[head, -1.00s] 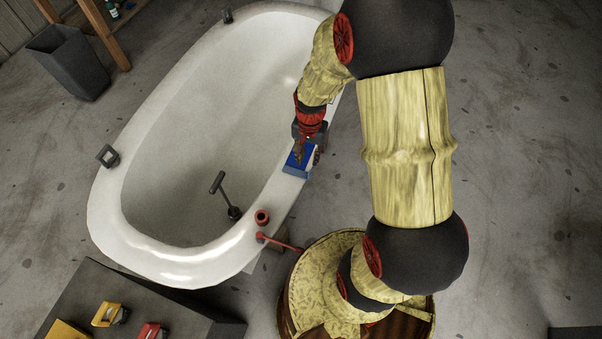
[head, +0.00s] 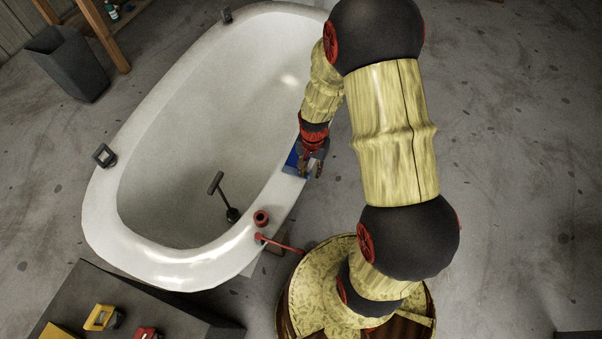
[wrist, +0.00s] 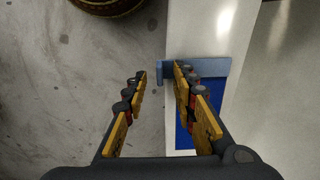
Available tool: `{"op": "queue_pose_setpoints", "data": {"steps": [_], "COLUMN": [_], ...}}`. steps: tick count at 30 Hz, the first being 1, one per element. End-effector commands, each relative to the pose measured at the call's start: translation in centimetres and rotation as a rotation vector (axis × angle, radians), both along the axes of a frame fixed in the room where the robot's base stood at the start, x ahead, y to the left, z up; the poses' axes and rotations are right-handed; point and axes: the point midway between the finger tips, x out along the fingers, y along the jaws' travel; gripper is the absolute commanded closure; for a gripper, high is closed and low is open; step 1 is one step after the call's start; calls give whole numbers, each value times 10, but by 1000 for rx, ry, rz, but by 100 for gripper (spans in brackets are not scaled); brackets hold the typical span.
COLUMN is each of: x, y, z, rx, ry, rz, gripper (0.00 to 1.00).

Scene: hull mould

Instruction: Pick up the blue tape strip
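The blue tape strip (head: 291,158) lies on the right rim of the white hull mould (head: 104,215), partly hidden by my gripper. In the wrist view the dark blue part (wrist: 182,136) runs along the rim, with a paler blue bar (wrist: 212,69) across its far end. My gripper (head: 312,170) is at the strip, over the rim's outer side. In the wrist view my gripper (wrist: 160,75) is open, with nothing seen between its fingers. The right finger is over the strip and hides part of it; the left is over the floor. I cannot tell whether they touch.
A red cup-shaped piece (head: 261,218) and a red lever (head: 279,244) are on the near rim. A black-handled tool (head: 221,192) is inside the mould. Dark clamps (head: 104,155) sit on the rim. A dark bench (head: 70,298) with yellow and red items stands front left. Floor at right is clear.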

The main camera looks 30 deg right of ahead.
Motion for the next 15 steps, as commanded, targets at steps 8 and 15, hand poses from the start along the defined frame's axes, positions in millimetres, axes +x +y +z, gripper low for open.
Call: {"op": "queue_pose_setpoints", "data": {"steps": [8,15], "x": [0,0], "y": [0,0], "z": [0,0], "rx": [0,0], "ry": [0,0], "rz": [0,0], "gripper": [88,100]}}
